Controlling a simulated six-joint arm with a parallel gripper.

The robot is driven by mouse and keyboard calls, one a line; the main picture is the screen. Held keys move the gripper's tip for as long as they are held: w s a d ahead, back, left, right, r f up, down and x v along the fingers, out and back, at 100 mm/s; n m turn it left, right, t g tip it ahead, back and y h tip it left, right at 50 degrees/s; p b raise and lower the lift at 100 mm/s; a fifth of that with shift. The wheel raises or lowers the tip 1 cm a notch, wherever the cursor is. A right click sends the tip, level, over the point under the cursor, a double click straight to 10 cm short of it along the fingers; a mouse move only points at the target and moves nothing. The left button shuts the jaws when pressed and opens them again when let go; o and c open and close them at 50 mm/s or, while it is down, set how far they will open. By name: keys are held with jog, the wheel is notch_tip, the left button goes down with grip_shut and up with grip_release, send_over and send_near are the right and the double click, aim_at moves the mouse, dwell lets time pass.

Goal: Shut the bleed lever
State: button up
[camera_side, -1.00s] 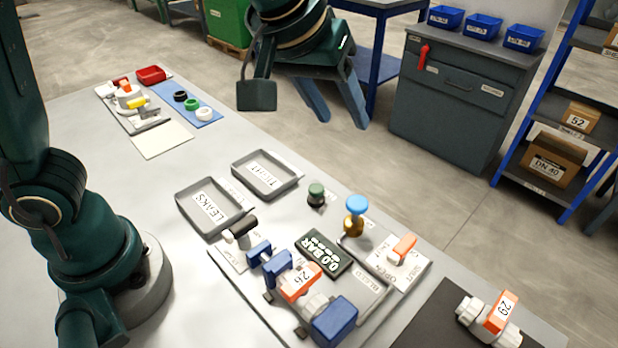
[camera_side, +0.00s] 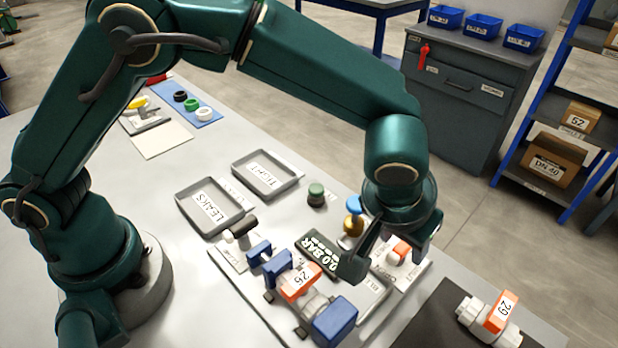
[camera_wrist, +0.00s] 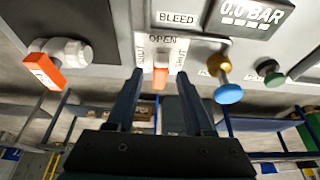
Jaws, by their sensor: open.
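The bleed lever, a small orange handle on a white hub, stands on a light plate in the side view (camera_side: 401,248). It also shows in the wrist view (camera_wrist: 160,78), where the orange handle points down the picture below the OPEN label. A SHUT label is left of it. My gripper (camera_side: 388,268) hangs over the bleed plate with its fingers spread. In the wrist view the fingertips (camera_wrist: 159,74) lie on either side of the lever, with a gap to each side. I cannot tell their exact height above the plate. The lever is partly hidden in the side view.
A blue-topped brass knob (camera_side: 354,215) stands close beside my gripper. The display (camera_side: 322,252) reads 0.0 BAR. A clamped valve tagged 26 (camera_side: 300,282) is at the front, and a valve tagged 29 (camera_side: 497,318) lies on a dark mat. Two grey trays (camera_side: 214,208) (camera_side: 268,175) stand left.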

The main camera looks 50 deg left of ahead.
jog(key=shift+w+f, duration=0.1)
jog(key=shift+f, duration=0.05)
grip_shut()
